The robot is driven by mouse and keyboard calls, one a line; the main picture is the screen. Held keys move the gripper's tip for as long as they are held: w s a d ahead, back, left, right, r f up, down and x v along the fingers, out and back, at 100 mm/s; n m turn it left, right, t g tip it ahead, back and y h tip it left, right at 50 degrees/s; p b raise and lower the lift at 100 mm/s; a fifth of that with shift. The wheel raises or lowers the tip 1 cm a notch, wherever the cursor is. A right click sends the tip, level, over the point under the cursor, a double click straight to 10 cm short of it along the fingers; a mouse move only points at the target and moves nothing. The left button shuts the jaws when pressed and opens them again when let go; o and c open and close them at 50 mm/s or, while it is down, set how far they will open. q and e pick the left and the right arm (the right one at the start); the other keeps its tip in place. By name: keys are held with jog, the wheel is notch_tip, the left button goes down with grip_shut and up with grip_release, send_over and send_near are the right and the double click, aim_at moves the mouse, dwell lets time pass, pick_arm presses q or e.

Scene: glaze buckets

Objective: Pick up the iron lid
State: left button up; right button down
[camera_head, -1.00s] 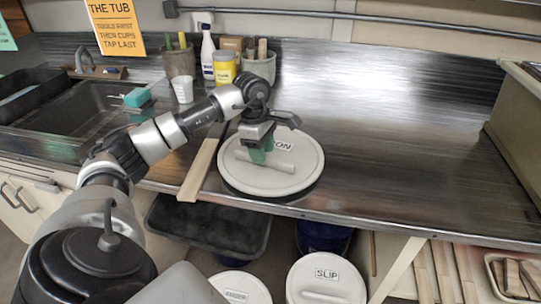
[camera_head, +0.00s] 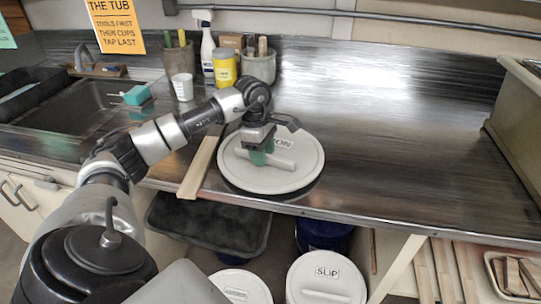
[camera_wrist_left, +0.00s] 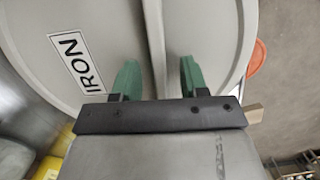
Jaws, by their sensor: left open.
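The iron lid (camera_head: 300,175) is a round, pale lid lying flat on the metal counter, with an IRON label and a raised bar handle across its middle. It also fills much of the left wrist view (camera_wrist_left: 95,25). My left gripper (camera_head: 258,158) is over the lid, pointing down, with green fingers. In the left wrist view, my left gripper (camera_wrist_left: 158,75) is open, with one finger on each side of the bar handle (camera_wrist_left: 154,40). A gap seems to show on both sides; contact cannot be told. My right gripper is not in view.
A wooden strip (camera_head: 199,168) lies just left of the lid. A spray bottle (camera_head: 207,55), a yellow tub (camera_head: 225,68) and tool pots stand behind. The sink (camera_head: 75,115) is at left. Below the counter are a SLIP lid (camera_head: 330,290) and a blue bucket (camera_head: 322,235). The counter right of the lid is clear.

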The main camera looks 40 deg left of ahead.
pick_arm(q)
grip_shut()
dwell(0.3)
